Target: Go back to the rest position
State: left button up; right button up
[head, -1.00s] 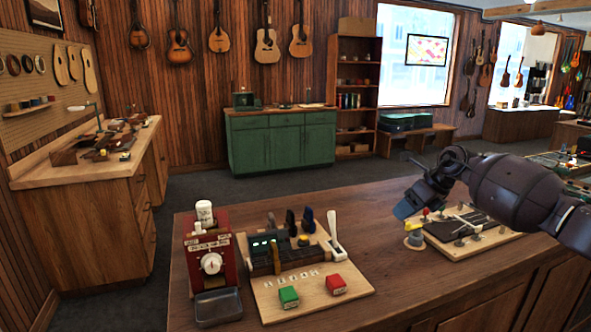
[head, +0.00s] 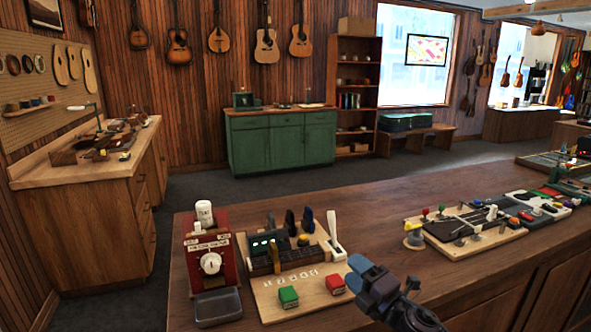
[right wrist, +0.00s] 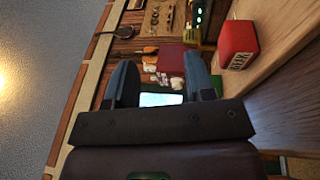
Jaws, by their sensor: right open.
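My right gripper (head: 358,272) is low at the front edge of the wooden counter (head: 385,240), just right of the red block. In the right wrist view its two fingers (right wrist: 160,82) stand apart with nothing held between them. The red block (right wrist: 238,45) is close beyond the fingers at the right in that view. My left gripper is not in view.
A wooden board (head: 262,308) holds the red block (head: 335,284), a green block (head: 288,297) and a white lever (head: 334,236). A red machine (head: 211,240) with a tray stands left. Another board (head: 470,238) lies right.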

jog(key=s+d+f+m+g+h, duration=0.2)
jog(key=s+d+f+m+h, duration=0.35)
jog(key=s+m, duration=0.3)
jog(key=s+d+f+m+g+h, duration=0.1)
jog(key=s+d+f+m+h, duration=0.5)
jog(key=m, duration=0.4)
jog(key=s+d+f+m+g, duration=0.25)
jog(key=s+g, duration=0.25)
jog(key=s, duration=0.7)
jog(key=s+d+f+m+g, duration=0.1)
jog(key=s+m+g, duration=0.35)
jog(key=s, duration=0.75)
jog(key=w+f+t, duration=0.7)
jog(key=f+t, duration=0.1)
jog(key=f, duration=0.2)
jog(key=shift+w+a+f+n, duration=0.15)
jog(key=shift+w+a+n, duration=0.1)
jog(key=shift+n, duration=0.2)
